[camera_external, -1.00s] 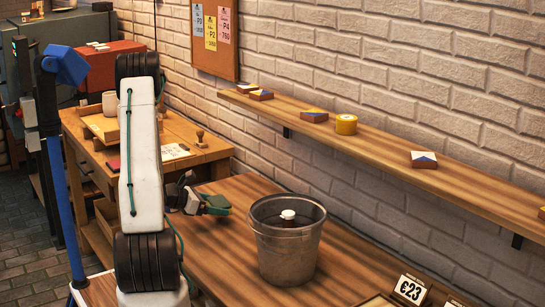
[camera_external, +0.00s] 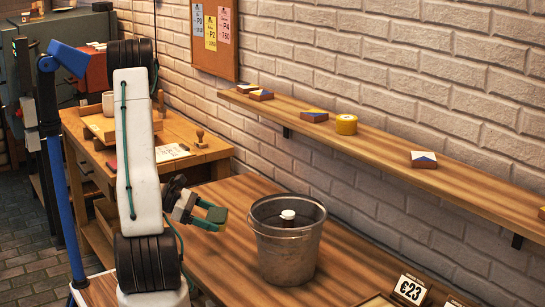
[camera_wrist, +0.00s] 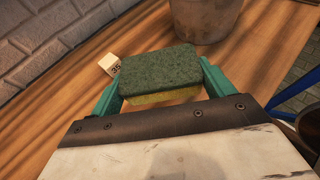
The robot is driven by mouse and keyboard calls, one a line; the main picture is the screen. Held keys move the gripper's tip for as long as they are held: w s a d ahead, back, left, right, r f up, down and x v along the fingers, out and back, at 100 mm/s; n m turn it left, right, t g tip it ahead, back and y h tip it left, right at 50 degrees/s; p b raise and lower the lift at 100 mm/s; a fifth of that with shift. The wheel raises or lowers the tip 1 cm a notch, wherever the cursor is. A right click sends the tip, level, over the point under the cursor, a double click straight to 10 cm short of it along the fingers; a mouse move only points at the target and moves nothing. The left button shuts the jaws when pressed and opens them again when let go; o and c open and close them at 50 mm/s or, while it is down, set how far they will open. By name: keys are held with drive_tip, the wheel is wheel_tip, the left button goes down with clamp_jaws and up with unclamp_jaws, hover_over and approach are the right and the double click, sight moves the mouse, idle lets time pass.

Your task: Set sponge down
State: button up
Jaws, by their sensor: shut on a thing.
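The sponge (camera_wrist: 160,75) has a dark green scouring top and a yellow underside. In the wrist view my gripper (camera_wrist: 162,88) is shut on it, with one teal finger at each short side. In the external view my gripper (camera_external: 200,214) is over the left part of the wooden table (camera_external: 240,190), left of the metal bucket (camera_external: 287,255). The sponge is small and partly hidden there. I cannot tell whether its underside touches the tabletop.
The bucket holds a white-capped item (camera_external: 288,214).

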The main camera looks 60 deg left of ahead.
sight(211, 250)
drive_tip(key=shift+s+d+r+m+g+h, duration=0.15)
drive_tip(key=shift+s+d+m+g+h, duration=0.15)
drive_tip(key=shift+m+g+h, duration=0.15)
drive_tip(key=f, duration=0.3)
drive_tip(key=shift+s+d+f+m+h, duration=0.15)
drive_tip(key=shift+s+d+m+h, duration=0.1)
drive_tip(key=shift+d, duration=0.05)
drive_tip(key=shift+f, duration=2.2)
drive_tip(key=shift+f, duration=0.1)
